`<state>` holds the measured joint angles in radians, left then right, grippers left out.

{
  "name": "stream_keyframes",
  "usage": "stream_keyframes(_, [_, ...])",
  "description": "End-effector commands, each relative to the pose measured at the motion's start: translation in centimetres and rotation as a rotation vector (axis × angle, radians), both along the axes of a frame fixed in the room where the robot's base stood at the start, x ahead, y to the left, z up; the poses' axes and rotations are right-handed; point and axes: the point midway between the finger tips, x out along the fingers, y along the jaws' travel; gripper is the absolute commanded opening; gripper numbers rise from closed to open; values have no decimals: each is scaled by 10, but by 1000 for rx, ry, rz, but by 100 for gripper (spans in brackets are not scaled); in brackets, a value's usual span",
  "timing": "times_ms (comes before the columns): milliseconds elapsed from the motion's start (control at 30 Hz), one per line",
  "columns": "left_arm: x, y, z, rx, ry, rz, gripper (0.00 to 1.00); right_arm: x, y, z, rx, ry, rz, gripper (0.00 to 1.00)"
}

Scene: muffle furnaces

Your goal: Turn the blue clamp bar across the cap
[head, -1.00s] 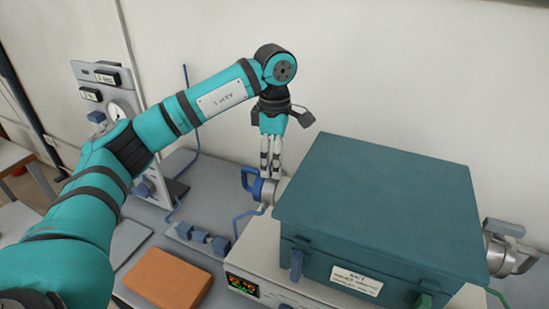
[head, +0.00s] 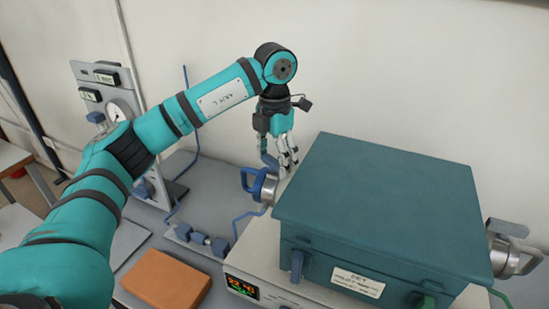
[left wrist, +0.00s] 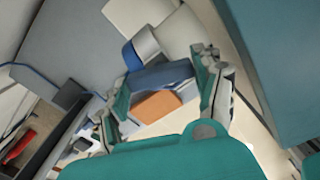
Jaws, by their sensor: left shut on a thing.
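The furnace tube's metal cap (head: 268,189) sticks out at the left of the teal furnace (head: 375,205), with a blue loop handle (head: 248,180) on its outer end. My left gripper (head: 287,165) is above and behind the cap, fingers pointing down. In the left wrist view the bar (left wrist: 160,76) lies across between both fingers, beside the cap (left wrist: 145,42). The fingers hide part of the bar, and its joint to the tube is not clear. My right gripper is out of view.
An orange block (head: 166,279) lies on the bench in front. Blue fittings and tubing (head: 203,239) run left of the furnace. A panel with a gauge (head: 118,110) stands at the back left. The furnace box stands close to my gripper's right; another metal end fitting (head: 513,252) is at far right.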

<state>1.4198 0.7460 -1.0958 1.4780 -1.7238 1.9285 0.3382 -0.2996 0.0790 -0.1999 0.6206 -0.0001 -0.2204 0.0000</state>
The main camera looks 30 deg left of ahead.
Motion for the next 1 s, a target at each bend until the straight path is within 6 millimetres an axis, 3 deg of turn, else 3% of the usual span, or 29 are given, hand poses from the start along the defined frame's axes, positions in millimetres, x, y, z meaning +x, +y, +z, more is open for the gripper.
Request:
stream_keyframes(500, [1,0,1,0,-4,347,35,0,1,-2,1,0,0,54])
stream_keyframes(1000, [1,1,2,0,-5,416,35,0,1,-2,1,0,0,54])
